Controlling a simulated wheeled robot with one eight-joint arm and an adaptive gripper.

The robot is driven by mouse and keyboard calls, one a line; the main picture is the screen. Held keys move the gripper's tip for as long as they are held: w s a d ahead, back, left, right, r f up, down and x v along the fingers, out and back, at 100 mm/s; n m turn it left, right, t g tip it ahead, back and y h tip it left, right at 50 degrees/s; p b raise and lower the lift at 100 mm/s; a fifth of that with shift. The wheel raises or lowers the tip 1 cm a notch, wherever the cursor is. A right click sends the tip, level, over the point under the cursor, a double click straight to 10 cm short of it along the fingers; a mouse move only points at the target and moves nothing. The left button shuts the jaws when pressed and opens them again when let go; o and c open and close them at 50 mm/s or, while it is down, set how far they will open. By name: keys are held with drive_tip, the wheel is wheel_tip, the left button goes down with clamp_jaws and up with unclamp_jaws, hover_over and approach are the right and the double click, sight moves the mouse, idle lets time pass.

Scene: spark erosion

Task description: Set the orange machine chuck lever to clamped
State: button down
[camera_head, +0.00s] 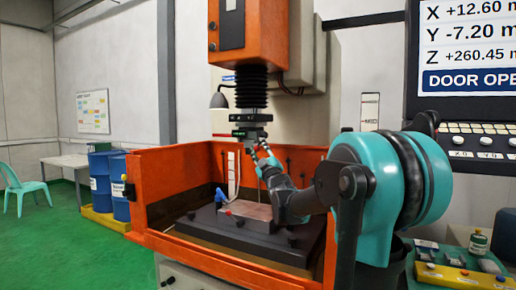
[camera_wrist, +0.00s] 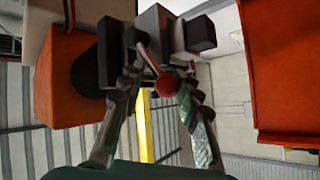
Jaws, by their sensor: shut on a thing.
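The orange machine (camera_head: 177,185) stands in the middle of the head view, its spindle head at the top and its chuck (camera_head: 250,118) hanging below black bellows. In the wrist view the chuck (camera_wrist: 178,32) is a dark and grey block. The chuck lever (camera_wrist: 167,85) shows there as a thin rod with a red ball knob. My gripper (camera_wrist: 158,76) is shut on the lever, with the knob between its fingertips. In the head view my gripper (camera_head: 263,153) reaches up to the chuck from the right and hides most of the lever.
Below lies a dark work table with a metal block (camera_head: 250,210) inside the orange tank walls. A thin upright rod (camera_head: 259,190) stands close to my gripper. A control screen (camera_head: 465,45) and a bench of small items (camera_head: 455,270) are at right.

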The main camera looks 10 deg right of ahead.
drive_tip(key=shift+w, duration=0.1)
drive_tip(key=c, duration=1)
unclamp_jaws()
drive_tip(key=shift+f, duration=0.1)
drive_tip(key=v, duration=1.2)
